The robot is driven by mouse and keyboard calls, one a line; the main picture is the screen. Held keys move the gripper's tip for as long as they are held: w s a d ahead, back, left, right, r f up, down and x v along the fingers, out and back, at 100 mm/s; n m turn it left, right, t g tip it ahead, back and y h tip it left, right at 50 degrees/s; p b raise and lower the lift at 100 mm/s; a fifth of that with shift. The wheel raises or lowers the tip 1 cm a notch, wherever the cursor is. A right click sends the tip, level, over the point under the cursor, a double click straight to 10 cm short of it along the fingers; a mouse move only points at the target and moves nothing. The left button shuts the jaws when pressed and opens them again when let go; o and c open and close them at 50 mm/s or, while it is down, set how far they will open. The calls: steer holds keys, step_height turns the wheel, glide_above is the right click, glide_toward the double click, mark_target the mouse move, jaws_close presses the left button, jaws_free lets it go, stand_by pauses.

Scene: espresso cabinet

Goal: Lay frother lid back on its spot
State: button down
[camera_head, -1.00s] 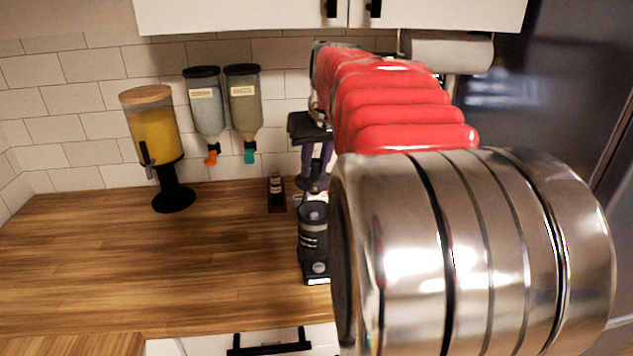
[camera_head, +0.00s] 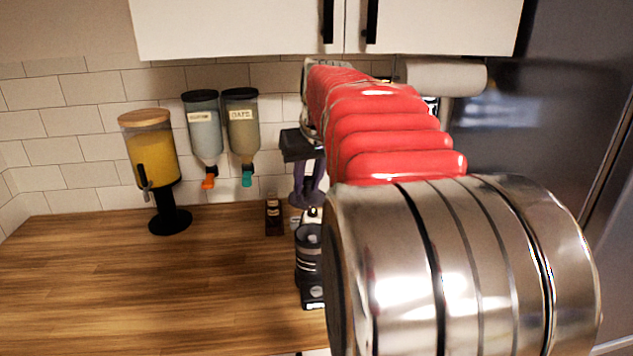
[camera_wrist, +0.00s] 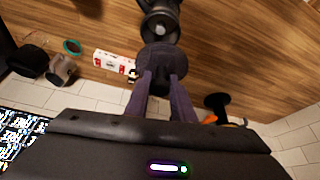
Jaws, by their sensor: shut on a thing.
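My gripper (camera_wrist: 162,77), with two purple fingers, is shut on the frother lid (camera_wrist: 165,60), a dark round disc. In the head view my gripper (camera_head: 306,190) points down, with the lid (camera_head: 305,200) at its tips. The frother (camera_head: 308,245), a dark cylinder with pale bands on a black base, stands upright on the counter just below and apart from the lid in that view. In the wrist view the frother (camera_wrist: 160,22) shows beyond the lid's edge, partly covered by it. My arm hides what is right of the frother in the head view.
A small dark bottle (camera_head: 273,217) stands left of the frother. A juice dispenser (camera_head: 152,155) stands further left, and two wall dispensers (camera_head: 205,125) (camera_head: 241,125) hang behind. The wrist view shows a white-and-red box (camera_wrist: 115,65) near the lid. The left wooden counter (camera_head: 120,290) is clear.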

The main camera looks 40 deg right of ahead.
steer(key=w+a+f+n, duration=0.2)
steer(key=w+a+f, duration=1)
steer(key=a, duration=0.2)
steer(key=w+a+f+n, duration=0.1)
steer(key=a+f, duration=0.2)
steer(key=a, duration=0.2)
steer(key=w+a+f+y, duration=0.1)
steer(key=a+f, duration=0.3)
steer(key=a, duration=0.2)
steer(key=w+a+f+n, duration=0.1)
steer(key=a+f, duration=0.3)
steer(key=a, duration=0.1)
steer(key=shift+w+a+f+n+y, duration=0.1)
steer(key=shift+w+a+n+y, duration=0.1)
steer(key=shift+n+y, duration=0.15)
steer(key=shift+d, duration=0.1)
